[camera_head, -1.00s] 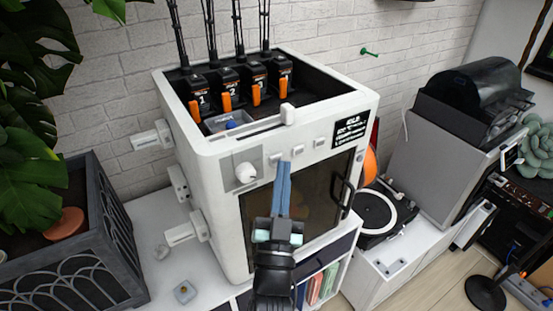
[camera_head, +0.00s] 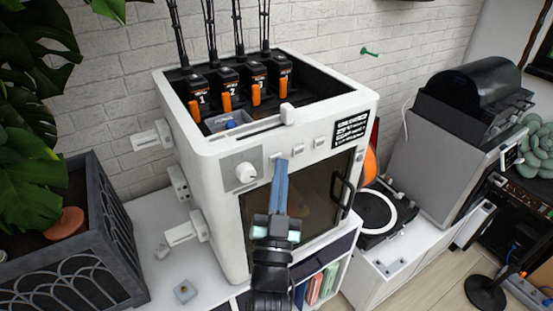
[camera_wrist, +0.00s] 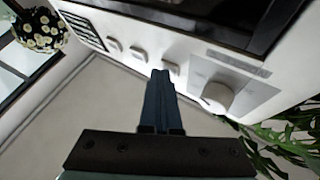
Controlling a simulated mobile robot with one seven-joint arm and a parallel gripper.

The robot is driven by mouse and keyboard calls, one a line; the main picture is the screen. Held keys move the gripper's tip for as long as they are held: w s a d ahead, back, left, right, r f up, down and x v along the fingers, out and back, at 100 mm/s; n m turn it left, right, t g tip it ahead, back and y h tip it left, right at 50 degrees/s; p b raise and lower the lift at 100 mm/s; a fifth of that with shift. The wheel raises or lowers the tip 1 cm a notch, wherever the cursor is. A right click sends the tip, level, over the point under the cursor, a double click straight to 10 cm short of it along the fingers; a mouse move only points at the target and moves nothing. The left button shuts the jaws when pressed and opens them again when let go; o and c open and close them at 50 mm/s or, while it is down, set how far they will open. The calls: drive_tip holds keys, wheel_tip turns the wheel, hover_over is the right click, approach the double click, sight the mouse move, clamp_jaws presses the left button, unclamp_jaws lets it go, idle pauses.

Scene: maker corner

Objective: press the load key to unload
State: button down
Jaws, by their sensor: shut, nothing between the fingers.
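The white printer (camera_head: 212,185) has a front panel with a round knob (camera_head: 246,172) at the left and three small white keys to its right. My gripper (camera_head: 282,164) is shut and empty, its blue fingers pointing up at the key nearest the knob (camera_head: 276,156). The middle key (camera_head: 298,149) and the far key (camera_head: 320,142) are clear of it. In the wrist view the fingertips (camera_wrist: 159,76) lie just beside the key nearest the knob (camera_wrist: 172,68); I cannot tell whether they touch. No lettering on the keys is readable.
Numbered black modules with orange levers (camera_head: 226,101) sit in the printer's open top. A dark door with a handle (camera_head: 345,193) is below the keys. A planter (camera_head: 85,245) stands left, a turntable (camera_head: 382,218) right.

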drive_tip(key=shift+s+d, duration=0.1)
drive_tip(key=shift+s+d+b, duration=0.3)
drive_tip(key=shift+s+d, duration=0.05)
drive_tip(key=shift+s, duration=0.15)
drive_tip(key=s+d+b, duration=0.1)
drive_tip(key=s+b, duration=0.1)
drive_tip(key=s+d+b, duration=0.2)
drive_tip(key=shift+b, duration=0.4)
idle(0.5)
